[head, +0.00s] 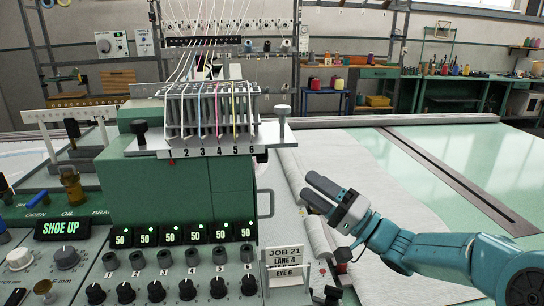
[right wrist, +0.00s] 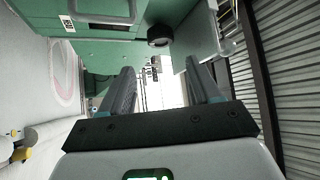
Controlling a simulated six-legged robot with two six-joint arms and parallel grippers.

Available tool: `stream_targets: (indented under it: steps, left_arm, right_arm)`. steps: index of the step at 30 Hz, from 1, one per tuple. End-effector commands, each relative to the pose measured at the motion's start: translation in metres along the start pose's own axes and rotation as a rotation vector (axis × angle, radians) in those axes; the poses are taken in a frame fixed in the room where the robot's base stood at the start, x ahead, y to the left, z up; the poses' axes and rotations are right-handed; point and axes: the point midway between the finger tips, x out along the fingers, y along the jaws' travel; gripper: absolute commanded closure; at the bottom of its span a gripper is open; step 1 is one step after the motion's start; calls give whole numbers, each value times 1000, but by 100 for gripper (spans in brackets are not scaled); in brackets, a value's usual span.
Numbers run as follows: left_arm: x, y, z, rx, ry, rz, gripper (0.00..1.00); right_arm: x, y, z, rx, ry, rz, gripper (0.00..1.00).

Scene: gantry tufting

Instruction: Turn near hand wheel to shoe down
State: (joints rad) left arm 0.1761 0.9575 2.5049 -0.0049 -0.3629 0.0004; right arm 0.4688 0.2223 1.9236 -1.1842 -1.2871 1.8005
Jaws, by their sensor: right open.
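The display (head: 63,228) on the green console at the left reads SHOE UP. My right gripper (head: 308,186) is open and empty, right of the green machine head (head: 150,190) and over the white cloth. In the right wrist view my two fingers (right wrist: 160,75) stand apart with nothing between them. A dark round wheel or knob (right wrist: 160,35) shows beyond the fingers on the green machine. A dark round part (head: 262,155) shows under the head's right bracket; I cannot tell whether it is the near hand wheel. My left gripper is not in view.
A JOB 21 card (head: 284,262) stands in front, below my right gripper. Black knobs (head: 156,291) line the console. Yarns run into a numbered guide block (head: 210,110). White cloth (head: 355,165) covers much of the green table, with a dark slotted rail (head: 460,180) to the right.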

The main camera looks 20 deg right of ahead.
Motion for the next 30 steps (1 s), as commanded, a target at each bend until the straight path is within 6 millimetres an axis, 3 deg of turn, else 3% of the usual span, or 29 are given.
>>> stream_targets:
  steps: [9, 15, 28, 30]
  left_arm:
    - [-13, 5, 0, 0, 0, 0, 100]
    - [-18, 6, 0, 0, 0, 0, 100]
    - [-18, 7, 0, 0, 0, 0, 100]
    - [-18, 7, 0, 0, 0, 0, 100]
  right_arm:
    - [77, -2, 0, 0, -2, -2, 37]
    - [108, 0, -2, 0, 0, -1, 37]
    - [120, 2, -3, 0, 1, 1, 37]
    - [120, 2, -3, 0, 1, 1, 60]
